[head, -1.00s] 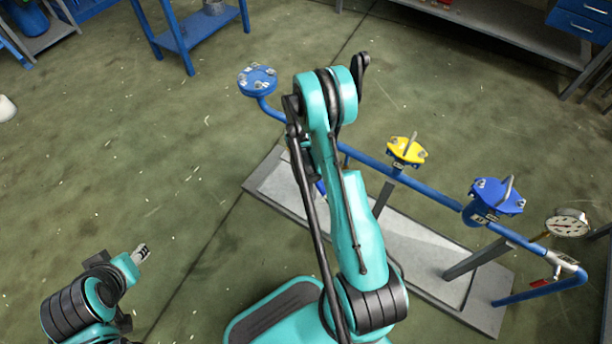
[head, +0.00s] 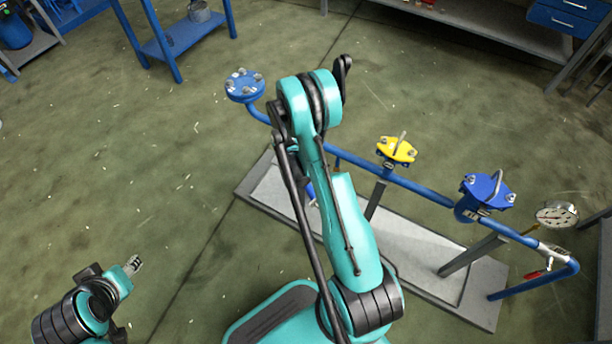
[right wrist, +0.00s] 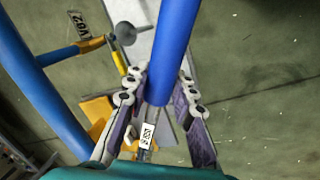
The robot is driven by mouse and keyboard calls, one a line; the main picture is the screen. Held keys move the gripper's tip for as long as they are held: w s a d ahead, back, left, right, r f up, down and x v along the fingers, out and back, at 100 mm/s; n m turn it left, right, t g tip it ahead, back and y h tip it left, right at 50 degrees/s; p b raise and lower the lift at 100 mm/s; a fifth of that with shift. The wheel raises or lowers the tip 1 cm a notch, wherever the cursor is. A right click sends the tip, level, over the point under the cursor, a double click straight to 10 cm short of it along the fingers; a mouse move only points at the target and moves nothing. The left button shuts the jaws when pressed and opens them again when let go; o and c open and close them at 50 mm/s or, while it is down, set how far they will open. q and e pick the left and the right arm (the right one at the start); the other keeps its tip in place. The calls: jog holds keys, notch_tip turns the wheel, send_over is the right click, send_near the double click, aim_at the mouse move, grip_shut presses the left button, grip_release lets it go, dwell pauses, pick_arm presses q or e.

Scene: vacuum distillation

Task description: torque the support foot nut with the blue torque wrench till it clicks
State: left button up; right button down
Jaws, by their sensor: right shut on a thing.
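In the right wrist view my right gripper (right wrist: 160,108) is shut on a blue bar, which looks like the handle of the blue torque wrench (right wrist: 174,45). The bar runs from between the fingers to the top edge. A small white label (right wrist: 147,135) shows between the fingers. In the head view my right arm covers this gripper, and a bit of blue (head: 311,190) shows beside the arm. I cannot make out the support foot nut or the wrench head. My left gripper (head: 134,265) is low at the left, away from the rig; its opening is too small to judge.
A blue pipe rig with a blue flange (head: 245,86), a yellow flange (head: 397,150), a blue capped fitting (head: 486,190) and a gauge (head: 556,214) stands on a grey base plate (head: 480,308). A blue pipe (right wrist: 40,85) passes left of my right gripper.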

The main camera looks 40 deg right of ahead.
dwell(0.3)
jog(key=shift+w+a+m, duration=0.2)
jog(key=shift+a+m, duration=0.4)
jog(key=shift+a, duration=0.15)
jog(key=shift+s+d+n, duration=0.1)
jog(key=shift+d+n, duration=0.2)
jog(key=shift+d, duration=0.1)
jog(key=shift+d+r+p+v, duration=0.1)
jog(key=shift+d+p+v, duration=0.2)
jog(key=shift+p+v, duration=0.8)
jog(key=shift+d+r+p+v, duration=0.1)
jog(key=shift+d+p+v, duration=0.25)
jog(key=shift+v, duration=1.3)
jog(key=shift+d+p+v, duration=0.3)
jog(key=shift+p+v, duration=0.45)
jog(key=shift+v, duration=0.65)
jog(key=shift+s, duration=0.1)
